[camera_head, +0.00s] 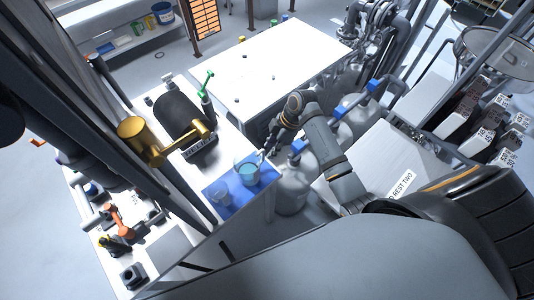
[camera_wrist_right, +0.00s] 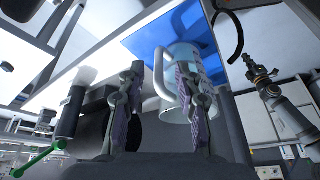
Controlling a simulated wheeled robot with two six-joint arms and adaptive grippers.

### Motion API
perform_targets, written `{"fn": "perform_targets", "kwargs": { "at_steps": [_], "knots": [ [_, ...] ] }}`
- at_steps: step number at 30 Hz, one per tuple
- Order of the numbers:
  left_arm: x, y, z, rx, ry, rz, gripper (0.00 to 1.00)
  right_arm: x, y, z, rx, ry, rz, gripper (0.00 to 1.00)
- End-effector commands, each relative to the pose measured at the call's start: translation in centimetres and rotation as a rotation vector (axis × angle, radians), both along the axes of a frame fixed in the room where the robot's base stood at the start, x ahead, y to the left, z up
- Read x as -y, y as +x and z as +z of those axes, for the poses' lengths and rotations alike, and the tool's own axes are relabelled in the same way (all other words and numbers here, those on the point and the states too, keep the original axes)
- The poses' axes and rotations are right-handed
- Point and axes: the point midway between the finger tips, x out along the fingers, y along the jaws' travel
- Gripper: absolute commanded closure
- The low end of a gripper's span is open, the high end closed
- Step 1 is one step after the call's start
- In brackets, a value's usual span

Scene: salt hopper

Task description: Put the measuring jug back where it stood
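The clear measuring jug (camera_head: 247,172) stands upright on a blue mat (camera_head: 238,204) at the bench corner in the head view. My right gripper (camera_head: 268,152) is close beside the jug, on its handle side. In the right wrist view the two fingers (camera_wrist_right: 163,98) are apart. The jug's white handle (camera_wrist_right: 159,72) shows between them, with the jug body (camera_wrist_right: 185,58) behind the right-hand finger. I cannot tell whether a finger touches the handle. My left gripper is not in view.
Grey tanks (camera_head: 292,190) stand right of the bench. A white table (camera_head: 262,70) is behind.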

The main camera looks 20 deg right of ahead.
Motion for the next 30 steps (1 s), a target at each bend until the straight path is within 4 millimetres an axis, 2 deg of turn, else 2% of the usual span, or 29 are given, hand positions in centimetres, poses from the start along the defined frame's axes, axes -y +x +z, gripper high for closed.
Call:
{"fn": "perform_targets", "kwargs": {
  "at_steps": [6,12,30],
  "knots": [
    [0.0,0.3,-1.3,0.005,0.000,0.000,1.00,2.0,-0.2,4.5,0.004,-0.004,0.001,0.66],
    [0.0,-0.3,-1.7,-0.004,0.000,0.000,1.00,2.8,-0.4,6.8,0.001,0.000,0.001,0.66],
    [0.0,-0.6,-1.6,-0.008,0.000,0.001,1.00,2.9,-0.5,7.1,-0.001,0.001,0.000,0.66]
  ]
}}
